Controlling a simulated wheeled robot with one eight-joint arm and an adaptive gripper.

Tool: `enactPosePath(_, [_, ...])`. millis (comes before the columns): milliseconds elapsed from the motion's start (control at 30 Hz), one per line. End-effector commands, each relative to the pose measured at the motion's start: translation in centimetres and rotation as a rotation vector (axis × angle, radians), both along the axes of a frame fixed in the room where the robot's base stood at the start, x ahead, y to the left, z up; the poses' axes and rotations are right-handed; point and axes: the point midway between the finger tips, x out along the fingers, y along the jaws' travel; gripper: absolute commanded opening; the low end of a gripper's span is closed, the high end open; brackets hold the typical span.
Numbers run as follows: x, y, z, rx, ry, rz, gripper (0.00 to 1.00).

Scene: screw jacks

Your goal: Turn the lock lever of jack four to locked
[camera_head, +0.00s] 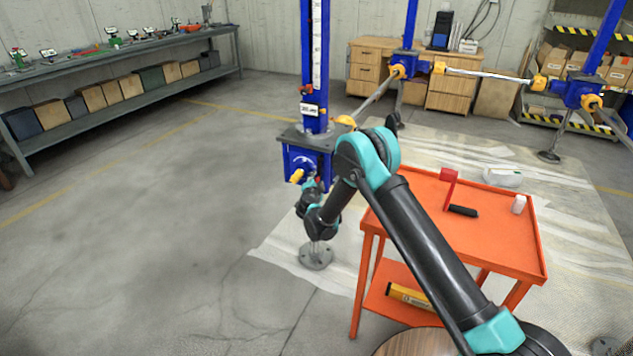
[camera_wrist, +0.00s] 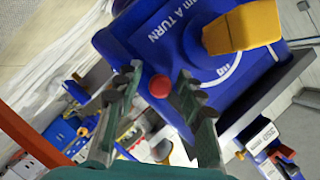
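The near blue jack (camera_head: 300,161) stands on a threaded post with a round foot. I cannot read its number. In the wrist view its blue body (camera_wrist: 150,40) carries white lettering ending in "A TURN". A red ball knob (camera_wrist: 160,86), apparently the lock lever's end, shows there, with the rest of the lever hidden. My gripper (camera_wrist: 158,82) is open, with one finger on each side of the knob and gaps visible. In the head view my gripper (camera_head: 310,186) is at the jack's lower front, partly hidden by its wrist. A yellow part (camera_wrist: 243,28) sticks out beside the lettering.
An orange cart (camera_head: 505,235) stands to the right, holding a red bracket (camera_head: 449,186), a black item (camera_head: 463,211) and a white bottle (camera_head: 519,205). Other blue jacks (camera_head: 580,92) stand behind, joined by shafts. A long bench (camera_head: 110,52) is at the left. The floor between is clear.

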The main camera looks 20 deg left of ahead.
Motion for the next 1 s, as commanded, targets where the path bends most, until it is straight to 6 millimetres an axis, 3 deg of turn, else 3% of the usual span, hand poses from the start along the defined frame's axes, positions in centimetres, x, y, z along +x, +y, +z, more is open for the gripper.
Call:
enactPosePath(167, [-0.01, -0.02, 0.0, 0.0, 0.0, 0.0, 0.36])
enactPosePath(467, [-0.01, -0.05, 0.01, 0.0, 0.0, -0.001, 0.0])
enactPosePath(1000, [0.08, -0.18, 0.12, -0.006, -0.001, -0.002, 0.0])
